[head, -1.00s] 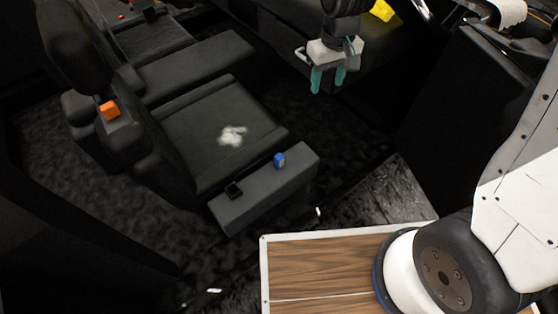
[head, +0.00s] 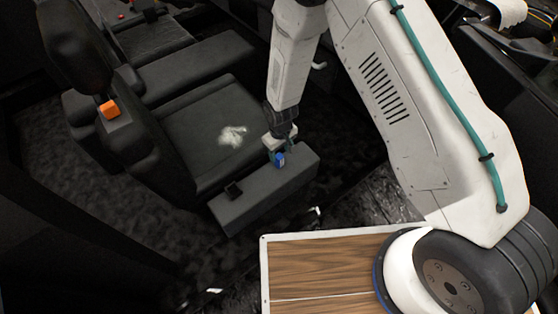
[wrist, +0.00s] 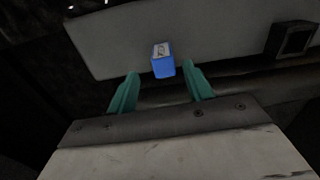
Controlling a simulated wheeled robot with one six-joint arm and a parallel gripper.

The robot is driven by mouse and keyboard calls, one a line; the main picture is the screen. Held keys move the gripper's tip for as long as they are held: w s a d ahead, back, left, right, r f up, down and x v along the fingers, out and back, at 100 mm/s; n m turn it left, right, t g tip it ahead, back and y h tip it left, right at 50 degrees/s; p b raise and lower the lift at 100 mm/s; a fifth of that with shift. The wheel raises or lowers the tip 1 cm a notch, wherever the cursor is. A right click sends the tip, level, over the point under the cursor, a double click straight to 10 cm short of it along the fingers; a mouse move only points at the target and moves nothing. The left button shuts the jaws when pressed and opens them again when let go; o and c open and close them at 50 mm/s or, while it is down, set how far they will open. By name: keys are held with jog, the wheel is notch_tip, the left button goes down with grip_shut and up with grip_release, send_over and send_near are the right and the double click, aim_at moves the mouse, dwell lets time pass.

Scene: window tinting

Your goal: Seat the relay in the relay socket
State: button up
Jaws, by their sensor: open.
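The relay (head: 280,160) is a small blue block with a pale marked top. It stands on the grey box-like ledge beside the seat, near the ledge's right end. In the wrist view the relay (wrist: 163,60) is just beyond the fingertips, between their lines. My gripper (wrist: 158,78) has two teal fingers spread apart with nothing between them. In the head view my gripper (head: 280,150) is right at the relay and partly covers it. The relay socket (head: 233,190) is a small black open square on the left part of the ledge. It shows at the right in the wrist view (wrist: 293,40).
The grey ledge (head: 262,192) is bare between relay and socket. An orange block (head: 110,109) sits on the console at left. A wood-topped panel (head: 320,268) is in front.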

aim_at(279, 156)
jog(key=f, duration=0.5)
jog(key=shift+s+a+f, duration=0.15)
jog(key=shift+s, duration=0.15)
jog(key=shift+c, duration=0.3)
jog(key=c, duration=1)
